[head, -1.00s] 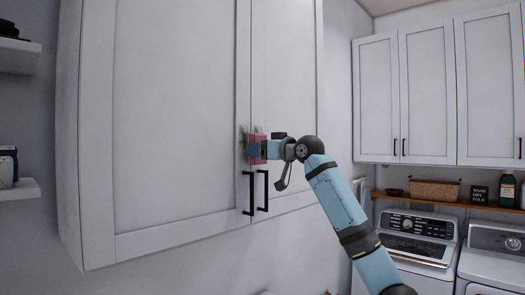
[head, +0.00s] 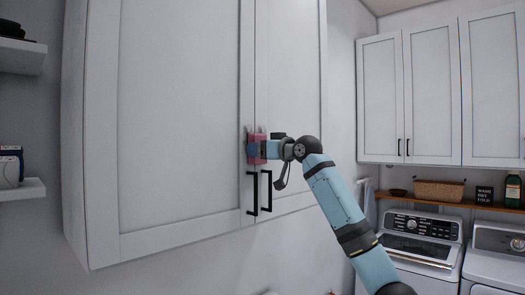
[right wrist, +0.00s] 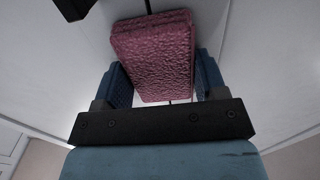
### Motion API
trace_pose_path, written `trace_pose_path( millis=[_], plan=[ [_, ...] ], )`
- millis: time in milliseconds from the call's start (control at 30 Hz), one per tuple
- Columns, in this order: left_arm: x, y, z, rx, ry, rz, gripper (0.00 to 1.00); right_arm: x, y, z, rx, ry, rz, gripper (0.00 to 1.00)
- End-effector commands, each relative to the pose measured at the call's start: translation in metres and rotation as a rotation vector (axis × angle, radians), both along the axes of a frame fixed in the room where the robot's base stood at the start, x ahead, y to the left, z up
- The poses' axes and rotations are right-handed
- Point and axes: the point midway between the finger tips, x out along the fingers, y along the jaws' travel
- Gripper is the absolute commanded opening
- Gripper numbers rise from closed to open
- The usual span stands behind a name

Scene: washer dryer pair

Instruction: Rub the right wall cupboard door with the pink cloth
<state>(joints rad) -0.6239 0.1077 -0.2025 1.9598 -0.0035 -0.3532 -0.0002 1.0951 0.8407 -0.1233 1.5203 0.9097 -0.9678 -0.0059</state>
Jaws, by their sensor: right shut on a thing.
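The near wall cupboard has a wide left door (head: 180,110) and a right door (head: 290,80) with a seam between them. My right gripper (head: 257,149) is shut on the pink cloth (head: 256,138), a thick folded pad. The cloth is at the seam, just above the two black handles (head: 266,190); I cannot tell whether it touches the right door. Faint grey marks show around it. In the right wrist view the cloth (right wrist: 155,55) sits between my blue fingers, with white door surface behind. My left gripper is not in view.
The black bar handles stick out just below the cloth. Shelves (head: 22,190) are at the far left. At the right are more wall cupboards (head: 430,95), a wooden shelf with a basket (head: 438,190), and the washer and dryer (head: 425,225).

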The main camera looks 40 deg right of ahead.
Motion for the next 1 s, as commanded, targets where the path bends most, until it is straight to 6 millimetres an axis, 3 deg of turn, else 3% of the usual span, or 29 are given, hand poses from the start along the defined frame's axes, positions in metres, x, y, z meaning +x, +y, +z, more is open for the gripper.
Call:
trace_pose_path(
  millis=[1000],
  plan=[
    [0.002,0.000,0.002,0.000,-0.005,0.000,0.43,0.006,-0.063,0.001,0.000,-0.001,-0.001,0.46]
  ],
)
